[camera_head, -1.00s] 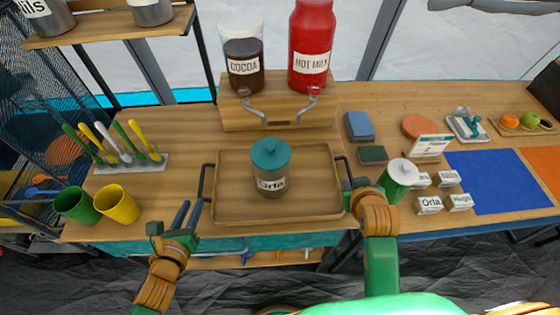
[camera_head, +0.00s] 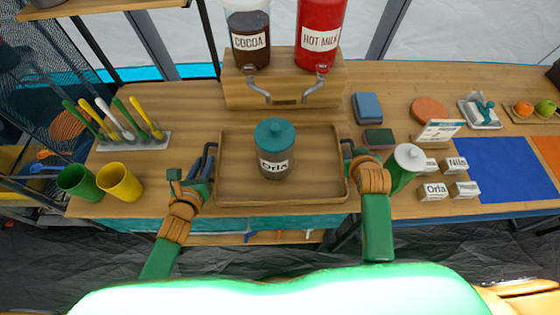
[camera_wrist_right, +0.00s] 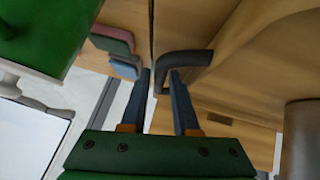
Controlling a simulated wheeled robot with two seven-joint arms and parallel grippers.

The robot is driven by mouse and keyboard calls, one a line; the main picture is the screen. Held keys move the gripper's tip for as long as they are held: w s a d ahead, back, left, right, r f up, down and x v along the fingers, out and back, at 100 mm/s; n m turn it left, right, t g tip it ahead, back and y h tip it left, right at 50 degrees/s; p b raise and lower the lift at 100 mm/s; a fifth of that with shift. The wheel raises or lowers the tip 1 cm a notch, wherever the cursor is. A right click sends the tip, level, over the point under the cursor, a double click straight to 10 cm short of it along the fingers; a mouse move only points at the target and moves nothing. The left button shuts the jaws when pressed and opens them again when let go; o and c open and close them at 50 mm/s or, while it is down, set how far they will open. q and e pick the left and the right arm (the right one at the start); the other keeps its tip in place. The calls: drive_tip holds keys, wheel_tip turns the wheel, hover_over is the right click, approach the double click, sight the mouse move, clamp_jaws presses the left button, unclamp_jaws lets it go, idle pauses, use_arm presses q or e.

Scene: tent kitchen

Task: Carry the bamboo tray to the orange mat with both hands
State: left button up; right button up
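The bamboo tray (camera_head: 235,191) lies on the counter with a dark handle on each short side. A jar labelled Orla with a teal lid (camera_head: 275,133) stands on it. The orange mat (camera_head: 549,150) is at the far right, cut off by the picture edge. My left gripper (camera_head: 203,166) is at the tray's left handle (camera_head: 209,148), its fingers seemingly apart. My right gripper (camera_wrist_right: 160,82) is at the right handle (camera_wrist_right: 190,57); in the right wrist view its fingers are open, with the handle's bent part between the tips.
A blue mat (camera_head: 490,168) lies left of the orange one. Name blocks (camera_head: 433,191), a green canister (camera_head: 402,170) and a sign (camera_head: 440,131) stand between tray and mats. The drink dispenser stand (camera_head: 285,87) is behind the tray. Green and yellow cups (camera_head: 120,182) stand left.

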use_arm(q)
drive_tip(key=shift+w+f, duration=0.1)
drive_tip(key=shift+w, duration=0.25)
use_arm(e)
drive_tip(key=shift+w+f, duration=0.2)
drive_tip(key=shift+d, duration=0.1)
use_arm(q)
clamp_jaws()
use_arm(e)
clamp_jaws()
idle(0.6)
use_arm(q)
drive_tip(key=shift+d, duration=0.1)
